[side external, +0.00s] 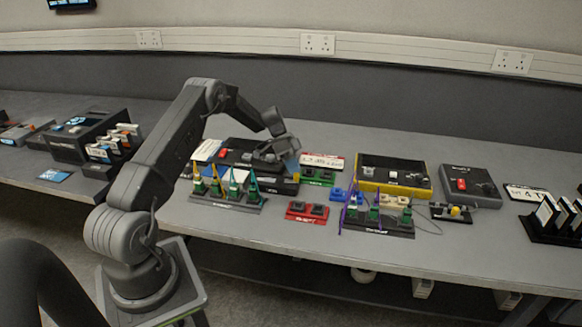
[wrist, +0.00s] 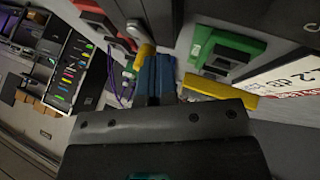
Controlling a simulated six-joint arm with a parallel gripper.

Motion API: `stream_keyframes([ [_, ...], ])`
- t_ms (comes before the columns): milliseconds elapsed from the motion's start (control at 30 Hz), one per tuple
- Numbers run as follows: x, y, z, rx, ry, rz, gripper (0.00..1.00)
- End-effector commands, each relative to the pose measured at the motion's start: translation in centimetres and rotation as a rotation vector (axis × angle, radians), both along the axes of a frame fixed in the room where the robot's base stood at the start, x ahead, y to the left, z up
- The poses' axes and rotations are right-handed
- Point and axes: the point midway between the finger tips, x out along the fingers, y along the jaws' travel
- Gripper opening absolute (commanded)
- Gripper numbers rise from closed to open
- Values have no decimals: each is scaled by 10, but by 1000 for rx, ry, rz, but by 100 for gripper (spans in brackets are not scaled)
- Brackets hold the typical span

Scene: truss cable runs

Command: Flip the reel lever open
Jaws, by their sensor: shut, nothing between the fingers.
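My gripper (side external: 291,168) is over the right end of a black box (side external: 240,158) in the side external view. In the wrist view its blue fingers (wrist: 155,76) are together with nothing between them. A small yellow cylinder (wrist: 145,57) shows right beside the left finger; I cannot tell whether they touch. A dark panel (wrist: 150,18) lies just beyond the fingertips. I cannot surely pick out the reel lever or its position in either view; part of the box is hidden behind my gripper.
Green blocks (side external: 318,177), a red block (side external: 307,211) and a stand with colored cones (side external: 226,190) sit close by. A yellow-edged case (side external: 394,176) and a grey box (side external: 470,184) stand to the right. The table front (side external: 270,238) is bare.

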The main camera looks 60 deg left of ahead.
Motion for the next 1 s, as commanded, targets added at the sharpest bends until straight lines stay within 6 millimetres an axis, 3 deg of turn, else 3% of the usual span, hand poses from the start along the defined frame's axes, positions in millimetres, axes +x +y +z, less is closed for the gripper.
stream_keyframes([
  [500, 3, -18, -1, 0, 1, -492, 0],
  [767, 0, -26, 0, -1, 0, -479, 0],
  [1000, -2, -30, 0, -2, 1, -595, 0],
])
